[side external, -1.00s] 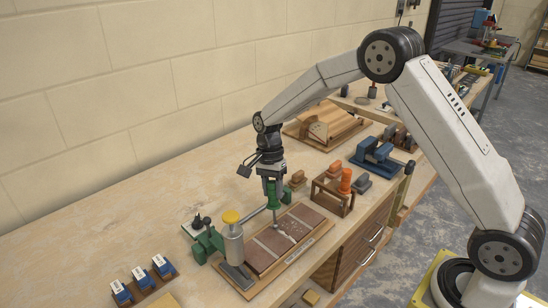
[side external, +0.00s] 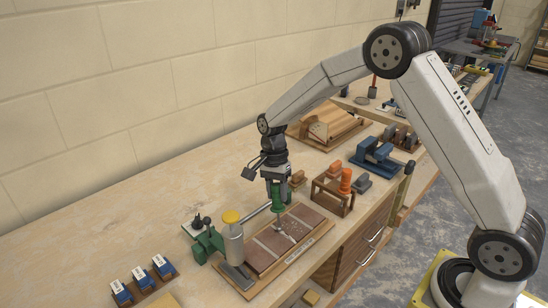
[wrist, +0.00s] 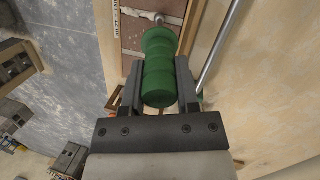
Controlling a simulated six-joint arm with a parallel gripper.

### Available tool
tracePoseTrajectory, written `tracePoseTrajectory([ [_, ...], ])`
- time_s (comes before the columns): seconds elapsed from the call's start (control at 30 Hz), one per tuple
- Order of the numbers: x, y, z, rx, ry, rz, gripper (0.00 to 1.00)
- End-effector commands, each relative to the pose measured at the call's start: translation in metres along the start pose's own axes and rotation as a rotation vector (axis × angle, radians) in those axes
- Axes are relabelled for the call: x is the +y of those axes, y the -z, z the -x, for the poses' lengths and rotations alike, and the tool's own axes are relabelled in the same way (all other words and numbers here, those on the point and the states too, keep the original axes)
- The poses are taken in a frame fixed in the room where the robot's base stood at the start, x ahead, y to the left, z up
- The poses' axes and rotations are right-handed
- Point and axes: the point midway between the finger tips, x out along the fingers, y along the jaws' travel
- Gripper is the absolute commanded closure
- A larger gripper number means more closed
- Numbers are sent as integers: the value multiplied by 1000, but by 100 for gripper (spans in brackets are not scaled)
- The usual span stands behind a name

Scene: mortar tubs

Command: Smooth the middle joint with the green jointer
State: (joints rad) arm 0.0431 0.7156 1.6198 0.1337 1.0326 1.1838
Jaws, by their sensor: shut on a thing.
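My gripper (side external: 276,192) is shut on the green jointer (side external: 278,203), whose ribbed handle also shows between the fingers in the wrist view (wrist: 158,68). The jointer is held upright over the brick panel (side external: 266,259), a wooden board with reddish-brown bricks and pale joints. Its metal end (wrist: 160,19) points down at the panel, around the middle joint (side external: 282,234). I cannot tell whether the tip touches the mortar.
A green clamp-like stand with a yellow-capped grey cylinder (side external: 233,244) stands at the panel's left end. A wooden rack with orange-handled tools (side external: 345,183) is to the right. Blue blocks (side external: 142,280) sit front left.

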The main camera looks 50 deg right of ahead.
Motion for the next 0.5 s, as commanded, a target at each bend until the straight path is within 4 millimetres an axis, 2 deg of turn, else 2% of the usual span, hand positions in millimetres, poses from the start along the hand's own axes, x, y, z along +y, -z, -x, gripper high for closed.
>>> tracePoseTrajectory([
  [0.5, 5, -2, -1, -1, -1, 0, 100],
])
